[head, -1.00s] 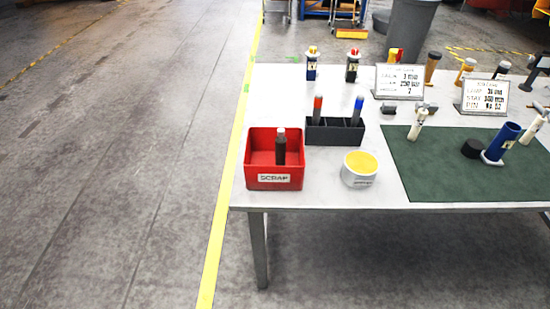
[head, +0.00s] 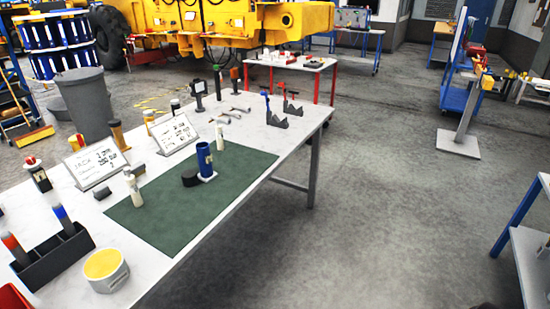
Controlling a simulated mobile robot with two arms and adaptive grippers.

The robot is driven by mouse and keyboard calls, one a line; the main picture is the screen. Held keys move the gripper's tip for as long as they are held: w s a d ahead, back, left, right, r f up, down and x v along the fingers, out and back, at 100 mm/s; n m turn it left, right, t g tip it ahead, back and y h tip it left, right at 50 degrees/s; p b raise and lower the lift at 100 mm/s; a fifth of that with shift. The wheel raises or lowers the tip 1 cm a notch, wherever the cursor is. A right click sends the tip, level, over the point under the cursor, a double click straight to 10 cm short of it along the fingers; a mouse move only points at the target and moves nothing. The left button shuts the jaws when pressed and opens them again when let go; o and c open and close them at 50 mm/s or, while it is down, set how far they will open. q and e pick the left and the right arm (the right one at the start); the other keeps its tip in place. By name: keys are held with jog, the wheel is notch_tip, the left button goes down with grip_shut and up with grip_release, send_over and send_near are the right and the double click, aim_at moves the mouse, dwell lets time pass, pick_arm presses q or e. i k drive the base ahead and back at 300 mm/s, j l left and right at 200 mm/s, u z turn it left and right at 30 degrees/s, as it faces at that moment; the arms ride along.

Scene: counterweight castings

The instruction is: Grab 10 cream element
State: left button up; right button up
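Two cream elements stand on the green mat (head: 165,217) on the white table. One slim cream cylinder (head: 134,192) is near the mat's left edge, close to a grey metal piece. The other cream cylinder (head: 220,138) is near the mat's far edge, behind a blue tube (head: 204,158) on a pale base. Both look upright. A black round piece (head: 190,178) sits beside the blue tube. Neither of my grippers shows in the head view.
A dark holder (head: 52,262) with red- and blue-tipped markers and a yellow-topped tub (head: 105,270) are at the near left. Two sign stands (head: 96,164) (head: 174,134) stand behind the mat. The floor right of the table is clear. A blue-legged bench (head: 530,265) is at right.

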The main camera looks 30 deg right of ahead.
aim_at(218, 128)
jog(key=z, duration=0.6)
jog(key=i+l+u, duration=0.2)
jog(key=l+u, duration=0.15)
jog(key=l, duration=0.35)
jog(key=i+l+u, duration=0.15)
jog(key=l+u, duration=0.15)
jog(key=l, duration=0.45)
jog(key=l+u, duration=0.35)
jog(key=l, duration=0.45)
jog(key=i+l+z, duration=0.1)
jog(key=l, duration=0.25)
jog(key=i, duration=0.1)
